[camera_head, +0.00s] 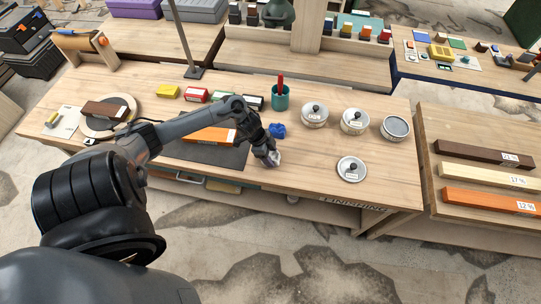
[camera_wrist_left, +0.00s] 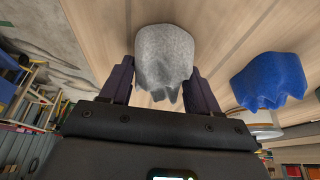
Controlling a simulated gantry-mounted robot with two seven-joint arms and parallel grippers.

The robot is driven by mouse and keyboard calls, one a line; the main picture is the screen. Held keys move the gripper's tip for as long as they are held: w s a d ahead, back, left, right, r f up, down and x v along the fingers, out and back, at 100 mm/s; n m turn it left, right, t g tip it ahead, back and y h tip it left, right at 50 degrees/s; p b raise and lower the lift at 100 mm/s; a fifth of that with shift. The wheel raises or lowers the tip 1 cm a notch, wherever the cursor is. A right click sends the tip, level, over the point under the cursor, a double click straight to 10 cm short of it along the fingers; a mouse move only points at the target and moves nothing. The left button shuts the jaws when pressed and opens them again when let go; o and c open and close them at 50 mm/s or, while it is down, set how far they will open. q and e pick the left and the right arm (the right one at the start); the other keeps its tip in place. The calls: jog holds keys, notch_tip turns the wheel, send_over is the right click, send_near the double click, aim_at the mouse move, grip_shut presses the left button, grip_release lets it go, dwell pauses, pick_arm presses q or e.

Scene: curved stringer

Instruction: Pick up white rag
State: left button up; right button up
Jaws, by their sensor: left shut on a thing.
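The white rag (camera_wrist_left: 163,58) is a crumpled greyish-white cloth between the two fingers of my left gripper (camera_wrist_left: 160,88) in the left wrist view. The fingers touch it on both sides. In the head view, my left gripper (camera_head: 270,158) points down at the front edge of the wooden workbench, with a bit of the white rag (camera_head: 274,158) showing at its tip. I cannot tell whether the rag still touches the bench. My right gripper is not in view.
A blue rag (camera_head: 277,130) lies just behind the gripper and shows to the right in the left wrist view (camera_wrist_left: 270,80). A teal cup (camera_head: 280,98) stands behind it. Several round tins (camera_head: 354,121) stand to the right. A dark mat (camera_head: 205,150) lies to the left.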

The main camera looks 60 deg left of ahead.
aim_at(274, 154)
pick_arm(q)
notch_tip(274, 154, up, 4)
jog(key=shift+r+p, duration=0.15)
jog(key=shift+p, duration=0.35)
jog(key=w+d+r, duration=0.1)
jog(key=d+r, duration=0.2)
jog(key=d, duration=0.2)
jog(key=w+d+r+p, duration=0.1)
jog(key=d+r, duration=0.2)
jog(key=d, duration=0.3)
jog(key=shift+w+d+r, duration=0.2)
jog(key=shift+w, duration=0.1)
jog(key=o, duration=0.4)
jog(key=c, duration=0.3)
